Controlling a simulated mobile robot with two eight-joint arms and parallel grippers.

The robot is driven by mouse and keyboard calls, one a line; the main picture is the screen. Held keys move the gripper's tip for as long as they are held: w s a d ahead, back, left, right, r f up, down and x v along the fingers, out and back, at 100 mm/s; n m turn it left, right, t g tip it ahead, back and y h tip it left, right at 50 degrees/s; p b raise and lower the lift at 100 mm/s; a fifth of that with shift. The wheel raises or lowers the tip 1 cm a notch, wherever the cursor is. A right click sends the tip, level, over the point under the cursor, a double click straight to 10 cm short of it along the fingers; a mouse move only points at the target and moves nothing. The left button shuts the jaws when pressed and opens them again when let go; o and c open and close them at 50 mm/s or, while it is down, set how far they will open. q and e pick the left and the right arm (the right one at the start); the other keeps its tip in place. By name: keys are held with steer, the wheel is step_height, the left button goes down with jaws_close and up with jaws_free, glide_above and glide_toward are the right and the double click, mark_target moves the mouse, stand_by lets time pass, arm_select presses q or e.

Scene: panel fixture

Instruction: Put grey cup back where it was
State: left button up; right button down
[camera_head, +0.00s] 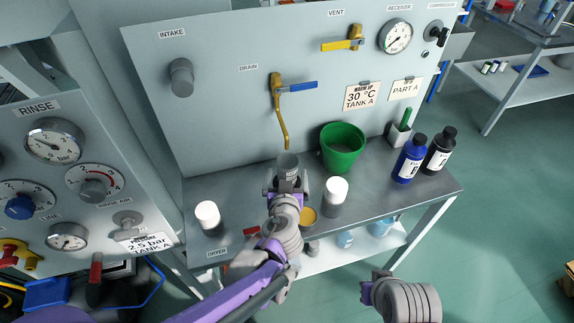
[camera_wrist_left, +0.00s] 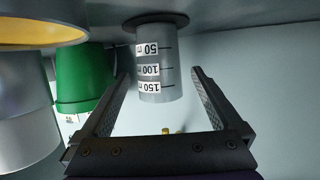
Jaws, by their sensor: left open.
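The grey cup (camera_head: 288,164) stands on the grey worktop in front of the panel. In the left wrist view, which looks upside down, the cup (camera_wrist_left: 157,75) shows 50, 100 and 150 marks and a dark round patch at its foot. My left gripper (camera_head: 287,184) is open at the near side of the cup. The two fingers (camera_wrist_left: 160,85) show on either side of the cup with gaps; I cannot tell how deep the cup is between them.
A green bucket (camera_head: 343,149) stands right of the cup. White-topped containers stand at left (camera_head: 208,217) and near right (camera_head: 335,193), with a yellow-topped one (camera_head: 308,216) close to my arm. Blue (camera_head: 410,158) and black (camera_head: 439,152) bottles stand farther right. A yellow drain pipe (camera_head: 281,120) hangs behind.

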arm_select(q)
steer(key=v, duration=0.5)
steer(key=shift+s+r+p, duration=0.1)
steer(key=shift+s+p, duration=0.25)
